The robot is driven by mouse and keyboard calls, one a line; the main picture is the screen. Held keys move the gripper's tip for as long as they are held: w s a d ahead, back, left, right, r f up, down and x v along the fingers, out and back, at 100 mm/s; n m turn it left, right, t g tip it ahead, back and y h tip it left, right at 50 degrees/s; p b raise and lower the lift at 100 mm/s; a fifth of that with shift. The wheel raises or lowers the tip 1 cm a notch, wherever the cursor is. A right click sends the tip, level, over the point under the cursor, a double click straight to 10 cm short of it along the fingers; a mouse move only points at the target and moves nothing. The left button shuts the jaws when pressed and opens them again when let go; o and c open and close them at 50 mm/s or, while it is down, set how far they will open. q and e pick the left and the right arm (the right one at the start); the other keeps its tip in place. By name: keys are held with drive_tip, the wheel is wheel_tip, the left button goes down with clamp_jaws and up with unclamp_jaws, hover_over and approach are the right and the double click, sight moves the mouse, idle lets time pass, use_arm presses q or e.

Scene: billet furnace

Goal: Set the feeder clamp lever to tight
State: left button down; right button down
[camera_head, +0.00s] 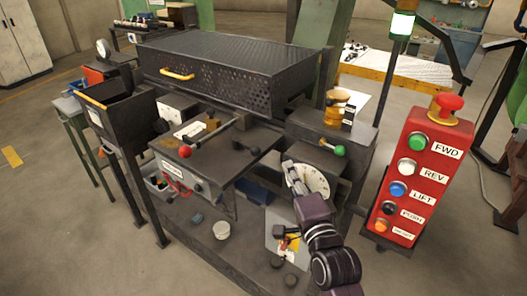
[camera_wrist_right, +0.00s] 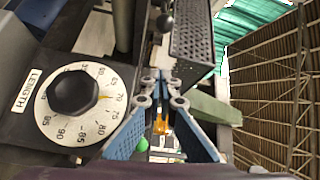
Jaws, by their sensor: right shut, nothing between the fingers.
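No label that I can read marks the feeder clamp lever. In the head view, a lever with a green ball (camera_head: 340,150) sticks out by the block at the right of the feeder. A black ball knob (camera_head: 253,150) and a red ball knob (camera_head: 184,152) are on the feeder table to its left. My right gripper (camera_head: 290,166) is shut and empty, in front of the white dial (camera_head: 316,180), below and left of the green ball. In the right wrist view its fingertips (camera_wrist_right: 163,80) are together, right of the LENGTH dial's black knob (camera_wrist_right: 74,94). My left gripper is out of view.
The red button box (camera_head: 408,180) stands at the right. The perforated black cover (camera_head: 235,60) spans the back of the machine. A brass-coloured fitting (camera_head: 338,96) sits above the dial. Small parts lie on the lower shelf (camera_head: 235,250). Open floor is at the left.

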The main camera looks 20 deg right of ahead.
sight(247, 146)
drive_tip(key=shift+s+d+r, duration=0.1)
drive_tip(key=shift+r, duration=0.1)
drive_tip(key=w+p, duration=0.2)
drive_tip(key=w, duration=0.8)
drive_tip(key=a, duration=0.1)
drive_tip(key=s+a+p, duration=0.1)
drive_tip(key=a, duration=0.1)
drive_tip(key=shift+s+a+f, duration=0.1)
drive_tip(key=shift+a, duration=0.15)
drive_tip(key=shift+d, duration=0.1)
